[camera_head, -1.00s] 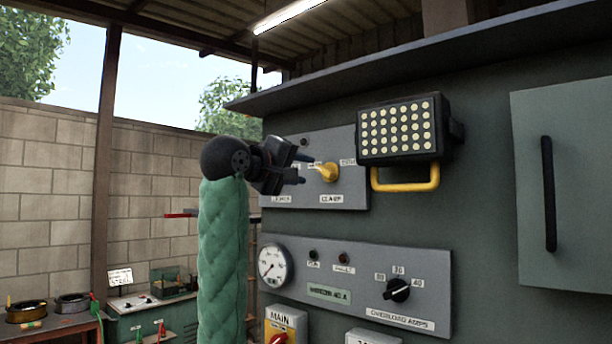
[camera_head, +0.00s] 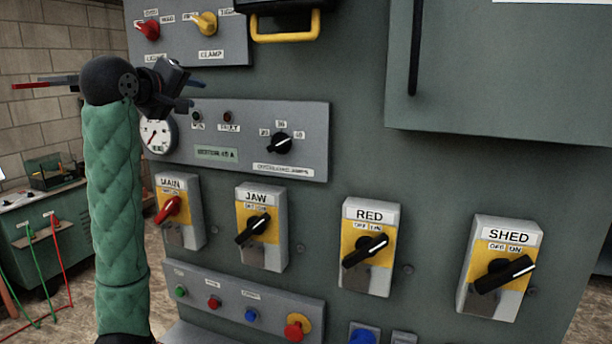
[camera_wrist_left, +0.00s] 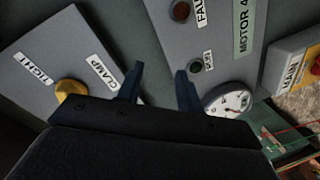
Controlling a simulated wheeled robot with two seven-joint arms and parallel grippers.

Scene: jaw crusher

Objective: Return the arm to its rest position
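My left arm, in a green quilted sleeve, rises at the left of the head view. Its gripper (camera_head: 188,92) is in front of the machine's grey panel, near the gauge (camera_head: 157,133). In the left wrist view the gripper's two dark fingers (camera_wrist_left: 158,84) stand apart with nothing between them. The yellow clamp knob (camera_head: 205,23) is above the gripper, clear of the fingers; it also shows in the left wrist view (camera_wrist_left: 71,89). My right gripper is not in view.
Switch boxes MAIN (camera_head: 180,211), JAW (camera_head: 262,227), RED (camera_head: 368,247) and SHED (camera_head: 499,267) line the panel. A push-button strip (camera_head: 240,301) sits below. A yellow handle (camera_head: 287,37) juts out above. A bench with cables (camera_head: 40,215) stands at the left.

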